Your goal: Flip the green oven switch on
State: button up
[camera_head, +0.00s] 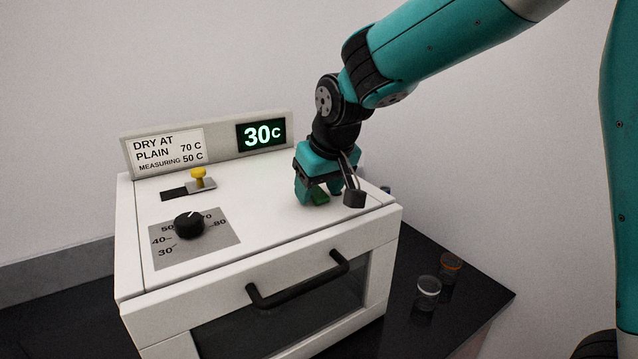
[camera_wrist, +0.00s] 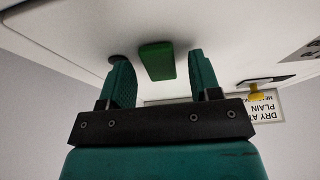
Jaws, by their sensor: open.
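The green oven switch (camera_head: 319,195) is on the right part of the white oven's top (camera_head: 260,215), partly hidden by my gripper in the head view. In the wrist view the green switch (camera_wrist: 157,61) shows as a rounded green block between and beyond my two fingers. My gripper (camera_head: 325,197) is at the switch, pointing down, with its fingers apart; it also shows in the wrist view (camera_wrist: 162,75). Nothing is held. I cannot tell whether a finger touches the switch.
A black dial (camera_head: 189,225) and a yellow-knobbed slider (camera_head: 198,178) are on the oven's left top. A sign (camera_head: 168,151) stands behind them. The oven door has a dark handle (camera_head: 298,282). Two small glass containers (camera_head: 428,293) (camera_head: 451,267) stand on the black counter at right.

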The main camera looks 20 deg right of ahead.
jog(key=shift+f, duration=0.1)
jog(key=c, duration=0.9)
jog(key=shift+w+r+p, duration=0.1)
jog(key=shift+r+p, duration=0.25)
jog(key=shift+p, duration=0.55)
jog(key=g+p, duration=0.2)
jog(key=p, duration=0.1)
jog(key=shift+w+r, duration=0.2)
jog(key=g+p, duration=0.1)
jog(key=p, duration=0.1)
jog(key=g+p, duration=0.1)
jog(key=p, duration=0.1)
jog(key=shift+w+a+f+h, duration=0.1)
jog(key=shift+w+h, duration=0.1)
jog(key=shift+h, duration=0.2)
jog(key=shift+f+g+p, duration=0.3)
jog(key=shift+g+p, duration=0.05)
jog(key=shift+g, duration=0.05)
jog(key=o, duration=0.9)
